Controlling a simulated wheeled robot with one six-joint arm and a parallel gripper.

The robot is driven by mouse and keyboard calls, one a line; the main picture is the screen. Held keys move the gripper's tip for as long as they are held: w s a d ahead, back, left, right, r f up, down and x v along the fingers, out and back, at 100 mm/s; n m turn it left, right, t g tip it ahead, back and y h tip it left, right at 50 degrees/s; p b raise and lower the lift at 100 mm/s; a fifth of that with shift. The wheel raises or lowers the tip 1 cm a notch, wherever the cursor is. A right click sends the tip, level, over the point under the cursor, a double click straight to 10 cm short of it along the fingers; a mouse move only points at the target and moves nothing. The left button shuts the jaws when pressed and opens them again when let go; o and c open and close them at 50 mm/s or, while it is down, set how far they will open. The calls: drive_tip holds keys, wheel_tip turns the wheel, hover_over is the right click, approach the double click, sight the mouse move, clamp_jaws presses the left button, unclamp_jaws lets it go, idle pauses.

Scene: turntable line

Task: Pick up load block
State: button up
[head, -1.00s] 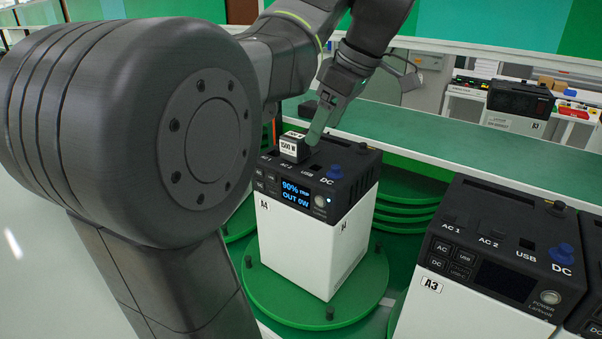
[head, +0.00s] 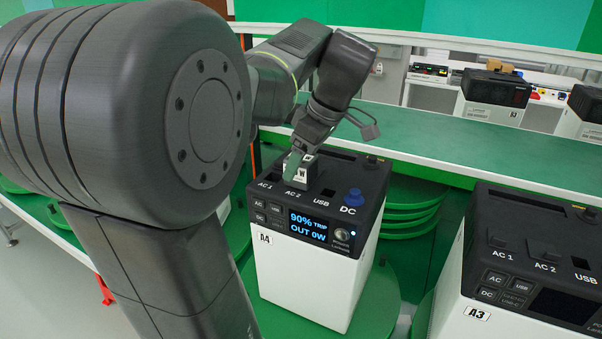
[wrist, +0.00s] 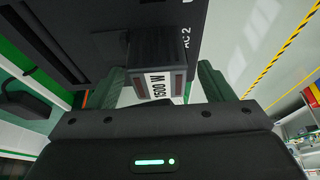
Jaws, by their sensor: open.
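The load block (head: 305,168), a small dark cube with a white "1500 W" label, sits on top of power station A4 (head: 313,270), over the AC 2 area. My gripper (head: 299,164) is down at the block with its fingers pointing at it. In the wrist view, the block (wrist: 158,78) stands between the two green fingers of my gripper (wrist: 163,88), one on each side, with visible gaps. The jaws are open. The far finger is mostly hidden in the head view.
Station A4 stands on a green turntable (head: 375,300). Station A3 (head: 480,300) is close at the right. A green bench (head: 430,140) runs behind, with other stations farther back.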

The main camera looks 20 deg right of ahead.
drive_tip(key=shift+x, duration=1.5)
drive_tip(key=shift+d+r, duration=0.1)
drive_tip(key=c, duration=1.4)
